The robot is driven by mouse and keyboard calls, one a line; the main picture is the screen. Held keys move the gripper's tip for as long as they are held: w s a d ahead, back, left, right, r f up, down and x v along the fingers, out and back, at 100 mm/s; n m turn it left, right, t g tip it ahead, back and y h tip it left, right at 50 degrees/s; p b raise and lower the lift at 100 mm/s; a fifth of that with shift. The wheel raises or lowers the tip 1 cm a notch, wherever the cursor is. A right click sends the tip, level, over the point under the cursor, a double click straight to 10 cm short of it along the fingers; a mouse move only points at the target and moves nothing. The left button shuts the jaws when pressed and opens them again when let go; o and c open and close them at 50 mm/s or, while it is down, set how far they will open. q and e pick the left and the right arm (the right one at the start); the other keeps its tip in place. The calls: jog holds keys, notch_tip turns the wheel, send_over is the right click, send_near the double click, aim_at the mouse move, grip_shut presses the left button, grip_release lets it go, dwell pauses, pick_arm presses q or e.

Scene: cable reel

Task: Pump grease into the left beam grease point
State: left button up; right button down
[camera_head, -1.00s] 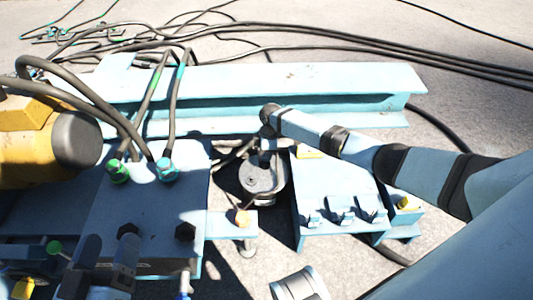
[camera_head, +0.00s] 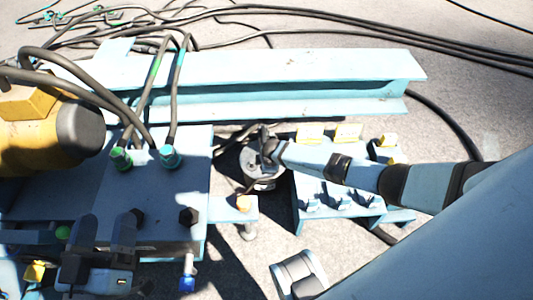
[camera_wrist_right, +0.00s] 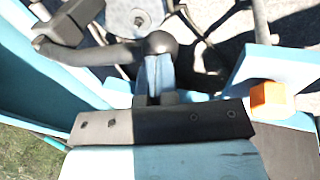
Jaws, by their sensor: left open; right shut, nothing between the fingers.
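The light blue beam (camera_head: 330,65) lies across the back. A round grey drum-like unit (camera_head: 258,178), perhaps the grease pump, stands on the ground in front of it. My right arm comes in from the right. Its slim, shut gripper (camera_head: 270,150) is over the drum. In the right wrist view a dark rod with a rounded end (camera_wrist_right: 110,52) lies across my fingers; I cannot tell whether they touch it. My left gripper (camera_head: 104,228) is open and empty at the lower left, before the blue plate (camera_head: 160,205). I cannot tell which fitting is the left beam grease point.
Green (camera_head: 121,158) and teal (camera_head: 170,156) hose couplings stand on the plate near a yellow motor-like body (camera_head: 40,125). Black hoses (camera_head: 300,30) run across the back. A blue bracket with yellow blocks (camera_head: 348,133) is right of the drum. Bare concrete (camera_head: 480,130) shows at right.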

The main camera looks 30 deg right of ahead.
notch_tip(320, 180, down, 4)
jog(key=shift+r+b, duration=0.1)
jog(key=shift+b, duration=0.55)
jog(key=shift+f+b, duration=0.3)
jog(key=shift+f, duration=0.3)
pick_arm(q)
notch_tip(320, 180, down, 3)
jog(key=shift+s+d+g, duration=0.1)
jog(key=shift+d+g, duration=0.05)
jog(key=shift+g, duration=0.55)
pick_arm(e)
jog(key=shift+s+f, duration=0.1)
pick_arm(q)
jog(key=shift+r, duration=0.1)
pick_arm(e)
jog(key=shift+s+f, duration=0.1)
pick_arm(q)
jog(key=s+a+f+g+y+p, duration=0.3)
jog(key=a+f+g+y+p, duration=0.1)
jog(key=f+p, duration=0.4)
jog(key=shift+a+y+p, duration=0.5)
jog(key=shift+a+p, duration=0.55)
jog(key=shift+p, duration=0.05)
pick_arm(e)
jog(key=s+a+v, duration=0.1)
jog(key=v, duration=1.3)
jog(key=shift+s+f, duration=0.15)
jog(key=shift+s, duration=0.25)
